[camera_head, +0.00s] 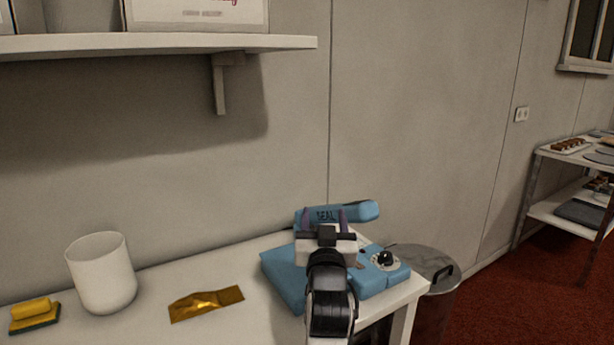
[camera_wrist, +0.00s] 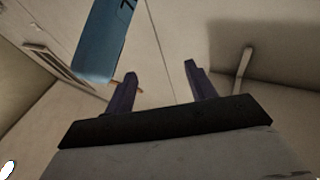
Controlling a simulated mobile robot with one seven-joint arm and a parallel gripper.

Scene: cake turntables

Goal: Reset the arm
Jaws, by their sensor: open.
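My gripper (camera_head: 327,217) is in front of the blue sealing machine (camera_head: 285,278) at the right end of the white table, in the head view. Its two dark purple fingers stand apart and point up and away toward the machine's raised arm marked SEAL (camera_head: 365,210). In the wrist view my gripper (camera_wrist: 160,82) is open with nothing between its fingers. The blue sealer arm (camera_wrist: 103,45) shows beyond the left finger there. My gripper and forearm hide part of the machine's middle.
The white table (camera_head: 225,258) holds a gold wrapper (camera_head: 207,303), a white cup-shaped container (camera_head: 103,273) and a yellow-green sponge (camera_head: 35,314). A shelf (camera_head: 160,43) juts from the wall above left. A metal bin (camera_head: 428,265) stands right of the table, and a rack (camera_head: 560,212) farther right.

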